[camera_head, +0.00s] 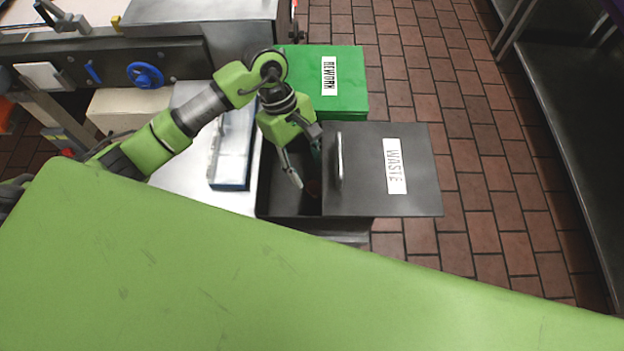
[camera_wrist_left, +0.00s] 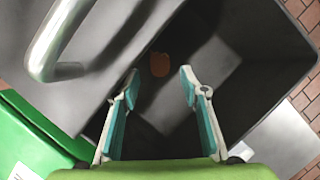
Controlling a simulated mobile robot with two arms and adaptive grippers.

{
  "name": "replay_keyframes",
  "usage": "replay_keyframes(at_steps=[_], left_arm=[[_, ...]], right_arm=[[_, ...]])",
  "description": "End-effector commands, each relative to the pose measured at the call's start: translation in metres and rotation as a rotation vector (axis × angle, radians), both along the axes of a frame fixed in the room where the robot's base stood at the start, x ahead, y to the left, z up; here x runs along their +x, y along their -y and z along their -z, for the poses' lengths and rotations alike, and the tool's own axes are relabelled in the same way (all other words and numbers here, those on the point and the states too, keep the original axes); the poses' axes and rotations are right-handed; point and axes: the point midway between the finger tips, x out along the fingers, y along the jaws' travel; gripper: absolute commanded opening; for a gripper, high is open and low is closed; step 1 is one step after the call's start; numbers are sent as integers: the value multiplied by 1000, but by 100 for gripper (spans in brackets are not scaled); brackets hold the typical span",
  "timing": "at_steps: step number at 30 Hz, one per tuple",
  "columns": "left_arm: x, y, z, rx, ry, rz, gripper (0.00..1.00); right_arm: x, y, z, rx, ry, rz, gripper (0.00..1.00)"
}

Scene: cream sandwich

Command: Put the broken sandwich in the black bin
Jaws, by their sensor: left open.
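The black bin (camera_head: 280,205) has a black lid (camera_head: 360,185) with a WASTE label and a metal handle. The lid covers its right part, and its left part is open. My left gripper (camera_head: 305,168) points down at this opening. It is open and empty; in the left wrist view its fingers (camera_wrist_left: 158,88) stand apart with nothing between them. A small brown-orange piece, probably the sandwich (camera_wrist_left: 160,64), lies inside the bin, beyond the fingertips and apart from them. It shows faintly in the head view (camera_head: 314,187). My right gripper is not in view.
A green bin (camera_head: 345,95) labelled REWORK stands behind the black bin. A blue-edged tray (camera_head: 231,150) lies on the pale surface to its left. A machine with a blue knob (camera_head: 145,75) is at the back left. Brick floor is clear to the right.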

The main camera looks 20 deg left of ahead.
Motion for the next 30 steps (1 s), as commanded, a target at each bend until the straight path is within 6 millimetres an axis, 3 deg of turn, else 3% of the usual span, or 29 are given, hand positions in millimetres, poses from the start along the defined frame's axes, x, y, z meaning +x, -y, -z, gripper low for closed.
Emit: replay_keyframes(at_steps=[6, 12, 30], left_arm=[[10, -16, -39, 1, 5, -1, 40], [13, -22, -59, 0, 0, -1, 40], [13, -23, -63, -1, 0, 0, 40]], right_arm=[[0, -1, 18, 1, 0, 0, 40], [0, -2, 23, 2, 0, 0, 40], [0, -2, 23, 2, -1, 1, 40]])
